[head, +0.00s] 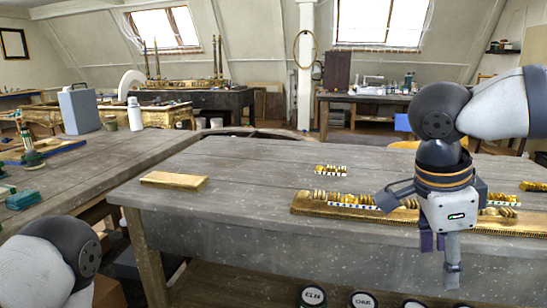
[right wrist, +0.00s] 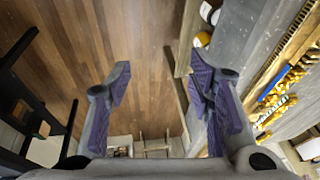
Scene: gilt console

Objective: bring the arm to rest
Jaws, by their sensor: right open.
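My right gripper (head: 440,250) hangs in front of the near edge of the grey wooden table (head: 250,185), pointing down. It also shows in the right wrist view (right wrist: 160,85), where its two purple-padded fingers stand apart with only brown floor (right wrist: 145,50) between them. It is open and empty. Part of my left arm shows at the lower left of the head view; its gripper is out of view. A long gilt carved strip (head: 310,206) lies on the table behind my right gripper, which hides part of it.
A gold block (head: 174,180) lies at the table's left and a small gilt piece (head: 331,170) near its middle. Several round-lidded jars (head: 313,296) stand below the front edge. A side bench (head: 85,165) holds a grey container (head: 79,109) and a white bottle (head: 135,114).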

